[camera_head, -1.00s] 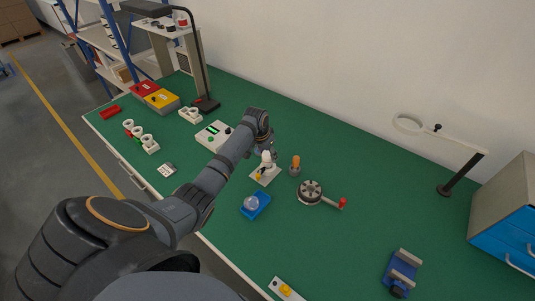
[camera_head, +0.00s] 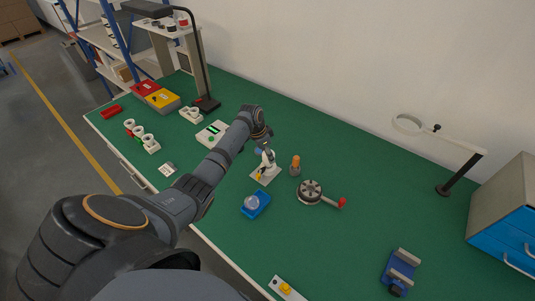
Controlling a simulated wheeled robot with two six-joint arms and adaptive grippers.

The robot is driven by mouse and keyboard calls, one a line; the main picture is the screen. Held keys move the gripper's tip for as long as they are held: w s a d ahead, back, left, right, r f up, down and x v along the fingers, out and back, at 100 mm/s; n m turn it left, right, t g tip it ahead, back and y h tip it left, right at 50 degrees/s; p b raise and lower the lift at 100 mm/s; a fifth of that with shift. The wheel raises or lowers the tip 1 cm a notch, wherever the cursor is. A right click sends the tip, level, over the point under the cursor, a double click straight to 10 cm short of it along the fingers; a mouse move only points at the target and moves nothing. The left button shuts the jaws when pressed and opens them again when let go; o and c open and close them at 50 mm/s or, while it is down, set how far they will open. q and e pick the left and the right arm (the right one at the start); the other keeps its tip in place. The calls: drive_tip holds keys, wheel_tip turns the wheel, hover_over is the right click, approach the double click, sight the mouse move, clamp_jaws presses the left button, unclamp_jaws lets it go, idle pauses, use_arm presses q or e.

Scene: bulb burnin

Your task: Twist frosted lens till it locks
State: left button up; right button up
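A small white fixture (camera_head: 258,176) with a yellow part at its front stands mid-bench. A white upright piece (camera_head: 268,158) sits on it, just below my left gripper (camera_head: 265,150). The gripper is small here and partly hidden by its own arm. I cannot tell whether its fingers touch the white piece or how far they are apart. A pale translucent dome (camera_head: 251,202), which looks like a frosted lens, rests in a blue tray (camera_head: 262,211) in front of the fixture. My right gripper is not in view.
An orange-topped part (camera_head: 296,162) stands just right of the fixture. A white box with a green display (camera_head: 212,135) lies left. A blue clamp (camera_head: 398,272) is front right. The bench's right middle is clear.

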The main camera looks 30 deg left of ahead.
use_arm(q)
drive_tip(key=o, duration=0.5)
drive_tip(key=shift+o, duration=0.2)
drive_tip(key=v, duration=1.2)
drive_tip(key=shift+f, duration=0.1)
